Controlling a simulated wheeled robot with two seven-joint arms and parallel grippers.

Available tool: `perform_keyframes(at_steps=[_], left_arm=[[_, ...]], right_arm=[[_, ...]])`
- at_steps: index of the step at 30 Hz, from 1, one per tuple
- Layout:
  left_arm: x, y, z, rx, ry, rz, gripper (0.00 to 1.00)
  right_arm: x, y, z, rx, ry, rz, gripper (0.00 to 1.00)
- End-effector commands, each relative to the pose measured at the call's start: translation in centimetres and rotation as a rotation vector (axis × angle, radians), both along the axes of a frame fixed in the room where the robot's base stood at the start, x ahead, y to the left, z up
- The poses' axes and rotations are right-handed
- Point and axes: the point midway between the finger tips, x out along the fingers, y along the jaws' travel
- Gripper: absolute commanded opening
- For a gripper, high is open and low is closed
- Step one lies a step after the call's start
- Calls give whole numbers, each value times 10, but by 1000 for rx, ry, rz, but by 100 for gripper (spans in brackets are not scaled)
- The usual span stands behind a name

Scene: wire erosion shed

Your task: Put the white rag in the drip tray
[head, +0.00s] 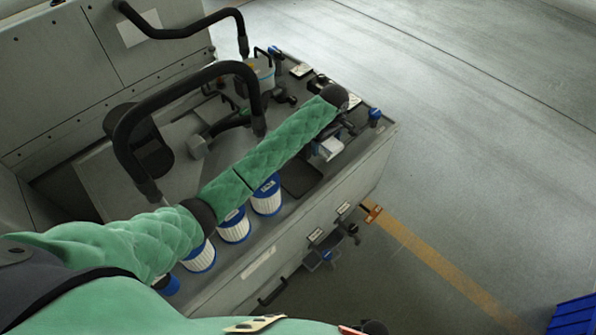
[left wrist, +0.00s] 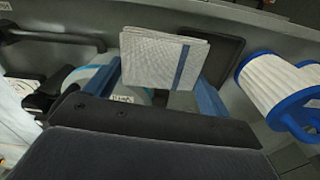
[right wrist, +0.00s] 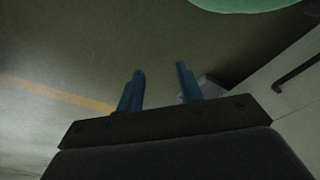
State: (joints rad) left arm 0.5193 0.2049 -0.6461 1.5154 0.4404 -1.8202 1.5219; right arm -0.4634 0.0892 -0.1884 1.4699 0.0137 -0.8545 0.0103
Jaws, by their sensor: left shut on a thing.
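The white rag (head: 329,149) is folded flat and has a blue stripe, which shows in the left wrist view (left wrist: 152,60). My left gripper (left wrist: 157,78) is shut on the rag and holds it between its blue fingers, over the bench top. A flat dark tray (head: 302,179), which looks like the drip tray, lies on the bench just nearer than the rag in the head view. It also shows behind the rag in the left wrist view (left wrist: 228,54). My right gripper (right wrist: 160,75) is open and empty, with the floor beyond its fingers.
White filters with blue ends (head: 267,196) stand in a row beside the tray; one is close in the left wrist view (left wrist: 272,85). Black hoses (head: 190,88) arch over the bench. A tub (head: 262,72) stands at the back. A blue bin (head: 574,315) is on the floor.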

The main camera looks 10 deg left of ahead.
Motion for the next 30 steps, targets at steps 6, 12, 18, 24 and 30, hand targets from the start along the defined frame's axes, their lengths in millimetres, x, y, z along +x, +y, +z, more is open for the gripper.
perform_keyframes(at_steps=[6, 12, 18, 24, 30], left_arm=[[-15, 28, -16, 3, 2, 5, 46], [-32, 58, -36, 3, 1, 3, 46], [-47, 86, -55, 3, 2, 3, 46], [-55, 100, -68, 2, 1, 2, 46], [-56, 101, -83, 2, 2, 2, 46]], right_arm=[[-3, -6, -25, -6, -19, 4, 36], [-16, -20, -52, -17, -39, 12, 36], [-31, -32, -73, -25, -57, 19, 36], [-42, -38, -83, -28, -60, 22, 36], [-61, -42, -87, -31, -45, 22, 36]])
